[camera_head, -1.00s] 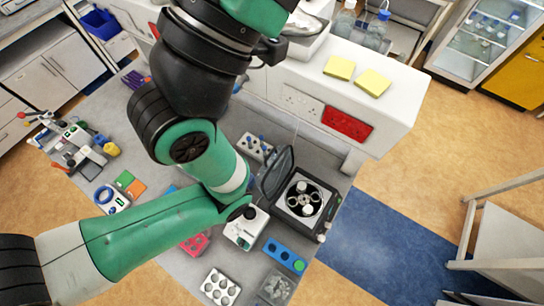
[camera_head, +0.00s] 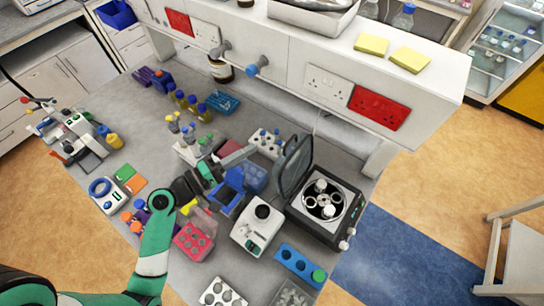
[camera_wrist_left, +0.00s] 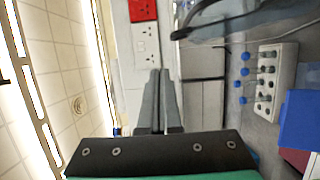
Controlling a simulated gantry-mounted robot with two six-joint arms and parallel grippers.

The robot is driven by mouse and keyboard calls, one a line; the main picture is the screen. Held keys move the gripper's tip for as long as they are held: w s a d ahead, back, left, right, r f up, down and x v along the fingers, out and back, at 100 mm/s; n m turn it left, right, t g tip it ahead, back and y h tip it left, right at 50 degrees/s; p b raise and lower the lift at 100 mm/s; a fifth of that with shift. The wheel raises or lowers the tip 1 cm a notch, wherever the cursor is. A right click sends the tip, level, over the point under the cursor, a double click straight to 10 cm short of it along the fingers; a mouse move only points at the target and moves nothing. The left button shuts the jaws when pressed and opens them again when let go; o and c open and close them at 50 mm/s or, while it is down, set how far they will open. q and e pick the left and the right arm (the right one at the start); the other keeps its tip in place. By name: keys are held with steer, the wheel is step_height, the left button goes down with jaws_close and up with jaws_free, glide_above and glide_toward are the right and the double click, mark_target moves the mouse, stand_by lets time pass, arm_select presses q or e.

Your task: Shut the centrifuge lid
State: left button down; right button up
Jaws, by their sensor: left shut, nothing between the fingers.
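The centrifuge (camera_head: 347,228) stands at the right end of the bench, a dark box with a round rotor bowl showing from above. Its dark-framed lid (camera_head: 295,166) stands open and upright on the box's left side. My left gripper (camera_head: 248,152) is shut and empty, left of the lid and apart from it. In the left wrist view the shut fingers (camera_wrist_left: 160,75) point toward the wall sockets. A dark curved edge at the top right there seems to be the lid (camera_wrist_left: 235,27). My right gripper is not in view.
A white device with a black knob (camera_head: 257,227) stands left of the centrifuge. A white tube rack (camera_head: 266,144) and a blue box (camera_head: 228,193) are close to my left gripper. The wall ledge with sockets (camera_head: 328,82) runs behind.

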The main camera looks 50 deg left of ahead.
arm_select(q)
steer(key=w+d+f+n+y+p, duration=0.1)
steer(key=w+f+p, duration=0.1)
steer(key=w, duration=0.7)
steer(key=shift+w+d+f+p, duration=0.2)
steer(key=shift+w+d+p, duration=0.1)
steer(key=shift+d+p, duration=0.1)
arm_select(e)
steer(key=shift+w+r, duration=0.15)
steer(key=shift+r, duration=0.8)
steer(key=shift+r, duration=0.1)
